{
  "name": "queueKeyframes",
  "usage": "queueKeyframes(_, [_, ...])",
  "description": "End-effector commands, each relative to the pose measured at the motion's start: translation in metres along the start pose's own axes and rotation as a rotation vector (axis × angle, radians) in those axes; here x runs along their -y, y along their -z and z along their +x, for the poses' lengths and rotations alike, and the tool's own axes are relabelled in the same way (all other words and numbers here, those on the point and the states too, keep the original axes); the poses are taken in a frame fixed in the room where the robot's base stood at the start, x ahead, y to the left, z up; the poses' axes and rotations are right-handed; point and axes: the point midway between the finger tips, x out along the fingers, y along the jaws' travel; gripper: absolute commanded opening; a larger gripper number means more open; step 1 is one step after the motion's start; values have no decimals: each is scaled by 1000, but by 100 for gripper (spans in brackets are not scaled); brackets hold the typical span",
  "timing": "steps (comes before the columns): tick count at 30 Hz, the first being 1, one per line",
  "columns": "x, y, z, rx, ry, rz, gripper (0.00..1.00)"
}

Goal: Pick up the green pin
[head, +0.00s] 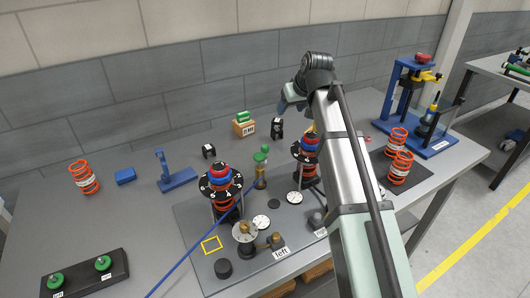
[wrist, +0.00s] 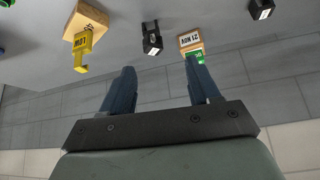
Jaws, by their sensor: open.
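A green pin (head: 243,116) lies on top of a small wooden block (head: 245,131) with a white label, at the back of the table in the head view. In the wrist view the green pin (wrist: 195,57) shows partly, at the labelled block (wrist: 191,43), close to the tip of the right finger. My gripper (wrist: 159,72) is open, with nothing between its fingers. In the head view my gripper (head: 289,103) is right of the block, partly hidden by my arm.
Black holders stand left (head: 209,151) and right (head: 277,128) of the block. Another wooden block (wrist: 92,16) carries a yellow part (wrist: 83,48). Spring assemblies (head: 221,190) stand in front, and a blue press (head: 416,105) stands at right. Behind is a grey wall.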

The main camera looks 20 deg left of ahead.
Motion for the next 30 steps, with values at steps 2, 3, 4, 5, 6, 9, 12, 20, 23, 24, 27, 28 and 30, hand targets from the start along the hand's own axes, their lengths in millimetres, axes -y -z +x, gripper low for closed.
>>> queueKeyframes(2, [30,-15,6,64,8,-19,61])
queueKeyframes(3, [41,-21,8,92,9,-26,61])
queueKeyframes(4, [48,-26,9,112,9,-30,61])
queueKeyframes(5, [55,-29,10,127,10,-34,61])
queueKeyframes(6, [61,-34,11,147,10,-37,61])
queueKeyframes(9, [73,-41,12,180,8,-45,61])
queueKeyframes(12, [77,-44,16,194,7,-47,61])
queueKeyframes(20, [78,-51,49,198,8,-46,61])
queueKeyframes(23, [78,-54,63,196,8,-46,61])
queueKeyframes(24, [78,-55,69,197,8,-47,61])
queueKeyframes(27, [78,-57,81,195,7,-47,61])
queueKeyframes(28, [78,-58,85,195,8,-47,61])
queueKeyframes(30, [78,-59,91,196,8,-47,61])
